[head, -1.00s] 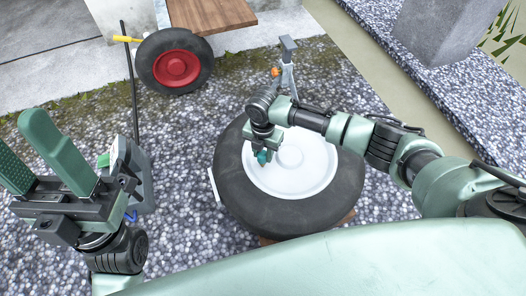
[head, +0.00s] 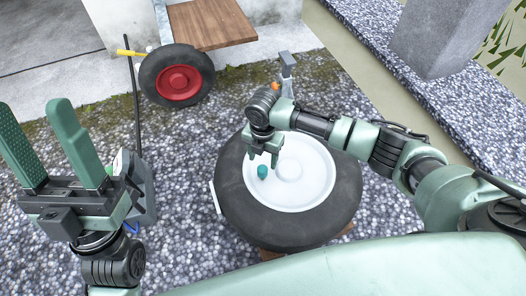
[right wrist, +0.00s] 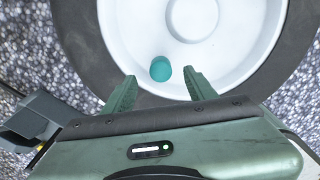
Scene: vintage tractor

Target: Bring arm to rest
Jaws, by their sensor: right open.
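My right gripper (head: 262,160) is open over the white wheel disc (head: 318,172), which lies flat inside a black tyre (head: 343,212). A small teal cylinder (head: 262,173) is on the disc just below its fingertips, apart from them. In the right wrist view the teal cylinder (right wrist: 161,69) lies just beyond the gap between the open fingers (right wrist: 160,82), and nothing is held. My left gripper (head: 34,108) is at the left of the head view, raised, with its two fingers apart and empty.
A red-hubbed wheel (head: 178,80) and a wooden board (head: 212,24) are at the back. A grey jack-like device (head: 141,180) with a dark upright rod stands behind my left gripper. A grey stand with an orange knob (head: 287,72) is behind the tyre. Gravel ground lies around.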

